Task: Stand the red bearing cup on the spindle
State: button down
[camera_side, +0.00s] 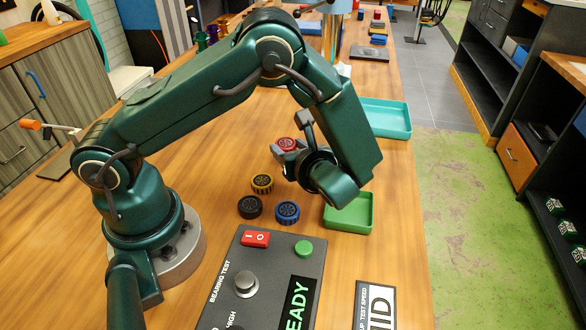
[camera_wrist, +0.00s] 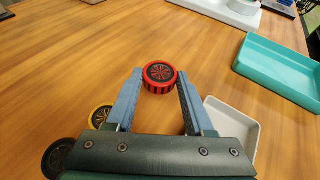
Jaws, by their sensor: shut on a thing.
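The red bearing cup (camera_side: 286,143) is a short, ribbed round cup with a dark patterned top. In the wrist view the red cup (camera_wrist: 160,74) sits between the two blue-grey fingertips, its top facing up. My gripper (camera_side: 283,151) is shut on it and holds it over the wooden table; the exact height is hard to judge. The fingers of my gripper (camera_wrist: 159,84) reach along both sides of the cup. I cannot clearly identify the spindle in either view; my arm hides part of the table in the side view.
Yellow (camera_side: 262,183), black (camera_side: 250,207) and blue (camera_side: 287,212) cups stand near the bearing test panel (camera_side: 270,275). A green tray (camera_side: 348,226) and a teal tray (camera_side: 386,131) lie to the right. A white tray (camera_wrist: 246,116) shows right of my fingers. Table left of the cup is clear.

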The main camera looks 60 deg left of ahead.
jog(key=shift+f, duration=1.8)
jog(key=shift+f, duration=0.15)
jog(key=shift+c, duration=1.4)
grip_release()
jog(key=shift+d, duration=0.15)
